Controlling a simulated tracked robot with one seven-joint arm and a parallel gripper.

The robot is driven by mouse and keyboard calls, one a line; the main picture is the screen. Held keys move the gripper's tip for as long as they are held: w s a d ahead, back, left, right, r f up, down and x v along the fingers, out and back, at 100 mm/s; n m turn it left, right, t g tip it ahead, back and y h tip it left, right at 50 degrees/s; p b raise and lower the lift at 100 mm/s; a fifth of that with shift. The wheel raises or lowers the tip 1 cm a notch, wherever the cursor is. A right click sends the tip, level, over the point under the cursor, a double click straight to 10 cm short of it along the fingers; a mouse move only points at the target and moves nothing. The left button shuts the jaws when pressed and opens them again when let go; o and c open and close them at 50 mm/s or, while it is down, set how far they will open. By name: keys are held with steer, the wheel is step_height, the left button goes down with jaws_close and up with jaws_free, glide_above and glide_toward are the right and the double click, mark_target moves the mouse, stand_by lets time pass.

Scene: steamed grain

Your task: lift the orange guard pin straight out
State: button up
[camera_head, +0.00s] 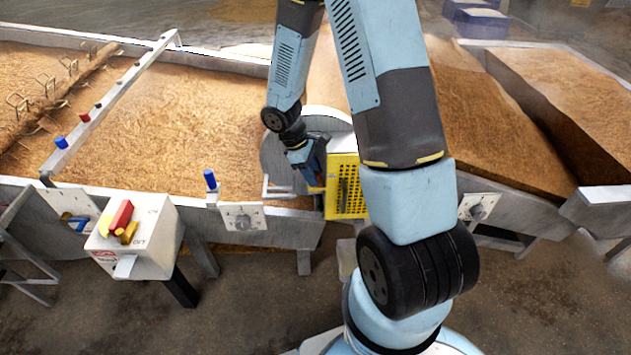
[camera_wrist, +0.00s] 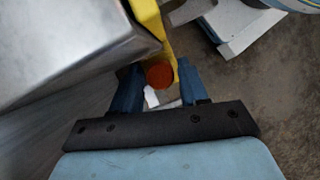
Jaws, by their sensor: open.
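The orange guard pin (camera_wrist: 159,75) shows in the wrist view as a round orange-red end, seen nearly end-on beside a yellow bracket (camera_wrist: 148,18). My gripper (camera_wrist: 158,69) is open, with one blue finger on each side of the pin. The pin lies between the fingers, with a gap visible on both sides. In the head view my gripper (camera_head: 314,168) is at the left edge of the yellow perforated guard (camera_head: 345,190). The pin cannot be made out clearly there, and the guard's right side is behind my arm.
A grey metal drum (camera_head: 275,160) stands close beside my gripper, and a metal face (camera_wrist: 70,45) fills the wrist view's upper left. Troughs of brown grain (camera_head: 190,130) lie behind. A white control box (camera_head: 140,235) with red and yellow parts stands front left. The floor (camera_head: 250,310) in front is clear.

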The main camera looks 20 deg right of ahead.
steer(key=shift+f, duration=0.25)
steer(key=shift+c, duration=0.2)
jaws_close()
step_height(320, 180, up, 18)
stand_by(0.8)
steer(key=shift+d, duration=0.1)
